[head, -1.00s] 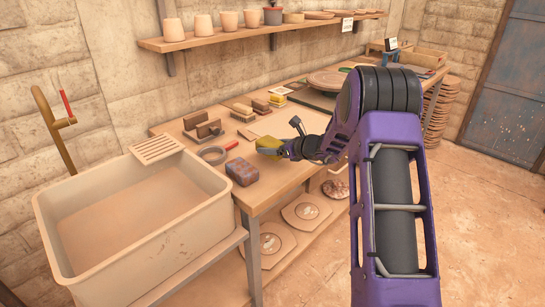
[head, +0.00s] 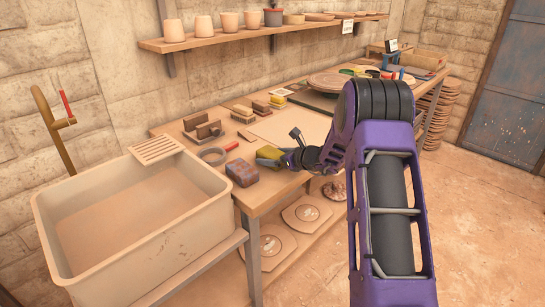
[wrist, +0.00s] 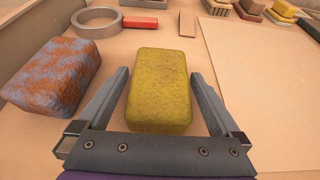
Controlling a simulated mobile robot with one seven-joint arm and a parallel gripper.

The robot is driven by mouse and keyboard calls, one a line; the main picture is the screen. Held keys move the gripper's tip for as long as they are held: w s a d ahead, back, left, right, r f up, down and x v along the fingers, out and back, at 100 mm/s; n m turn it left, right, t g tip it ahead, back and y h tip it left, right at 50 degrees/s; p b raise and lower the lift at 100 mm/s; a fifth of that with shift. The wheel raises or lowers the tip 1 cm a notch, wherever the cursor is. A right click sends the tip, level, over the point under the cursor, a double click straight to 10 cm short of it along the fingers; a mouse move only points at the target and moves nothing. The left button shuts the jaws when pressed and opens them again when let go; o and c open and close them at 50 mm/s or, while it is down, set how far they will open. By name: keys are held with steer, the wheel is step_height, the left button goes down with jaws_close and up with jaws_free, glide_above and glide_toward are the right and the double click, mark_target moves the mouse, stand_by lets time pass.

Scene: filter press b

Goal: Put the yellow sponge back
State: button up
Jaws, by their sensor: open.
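The yellow sponge (wrist: 160,90) lies on the table in the wrist view, between the two fingers of my gripper (wrist: 160,73). The fingers are open, with a visible gap on each side of the sponge. In the head view the sponge (head: 268,153) shows near the table's front edge, right of a mottled rust-and-blue block (head: 242,173). My gripper (head: 280,158) comes at it from the right and hides part of it. The mottled block also shows left of my gripper in the wrist view (wrist: 52,75).
A grey ring (head: 213,156) and a small red block (head: 232,145) lie behind the mottled block. Brushes and blocks (head: 243,112) stand farther back. A pale board (head: 290,127) lies behind my gripper. A sink (head: 50,235) with a slatted ledge (head: 158,149) stands at left.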

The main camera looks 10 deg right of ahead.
steer(key=shift+r, duration=0.3)
steer(key=p+v, duration=0.1)
steer(key=v, duration=1.1)
steer(key=shift+f, duration=0.15)
